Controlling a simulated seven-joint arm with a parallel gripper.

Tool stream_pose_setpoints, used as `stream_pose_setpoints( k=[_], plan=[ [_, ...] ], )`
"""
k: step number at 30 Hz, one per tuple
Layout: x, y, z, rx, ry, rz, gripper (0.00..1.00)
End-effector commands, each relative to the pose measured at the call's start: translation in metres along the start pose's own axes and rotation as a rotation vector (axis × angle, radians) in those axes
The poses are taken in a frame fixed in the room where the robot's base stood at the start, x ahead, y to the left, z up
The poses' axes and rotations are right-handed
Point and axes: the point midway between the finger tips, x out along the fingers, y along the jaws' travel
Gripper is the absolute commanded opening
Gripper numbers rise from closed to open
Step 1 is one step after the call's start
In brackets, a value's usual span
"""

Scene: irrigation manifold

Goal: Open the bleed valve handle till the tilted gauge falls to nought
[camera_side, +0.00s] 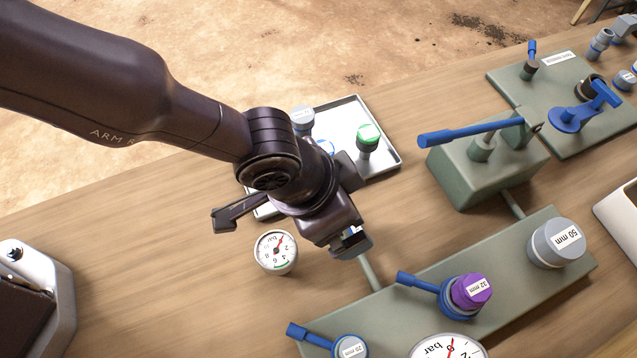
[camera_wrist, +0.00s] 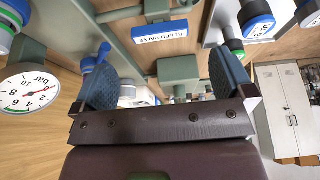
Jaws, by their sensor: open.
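My gripper (camera_side: 350,243) hangs over the bench in the side view. In the wrist view its two blue-padded fingers (camera_wrist: 163,60) are wide apart with nothing held between them. A white label reading BLEED VALVE (camera_wrist: 165,32) shows beyond the fingertips; which handle it belongs to I cannot tell. A round gauge (camera_side: 275,252) stands just left of my gripper, its red needle off to the upper right. A gauge face (camera_wrist: 28,92) also shows at the left of the wrist view, red needle pointing right. Which gauge is the tilted one is unclear.
A green manifold block (camera_side: 540,290) carries a purple 32 mm cap (camera_side: 470,290), a grey 50 mm cap (camera_side: 557,243) and blue handles (camera_side: 415,283). A long blue lever (camera_side: 470,133) sits on a green box behind. A tray (camera_side: 390,120) lies behind my gripper. Another gauge (camera_side: 447,347) is cut off below.

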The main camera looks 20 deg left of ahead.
Motion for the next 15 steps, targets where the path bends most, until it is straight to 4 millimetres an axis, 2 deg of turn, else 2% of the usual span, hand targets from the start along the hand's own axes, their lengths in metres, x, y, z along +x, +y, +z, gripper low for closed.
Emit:
stream_pose_setpoints(
  k=[1,6,10,15],
  plan=[
    [-0.014,0.001,-0.002,0.0,0.005,0.001,1.0],
    [-0.046,0.001,-0.001,-0.001,0.003,0.001,1.0],
    [-0.062,0.0,-0.001,0.0,0.003,0.0,1.0],
    [-0.07,0.0,0.0,0.0,0.0,0.0,1.0]
  ],
)
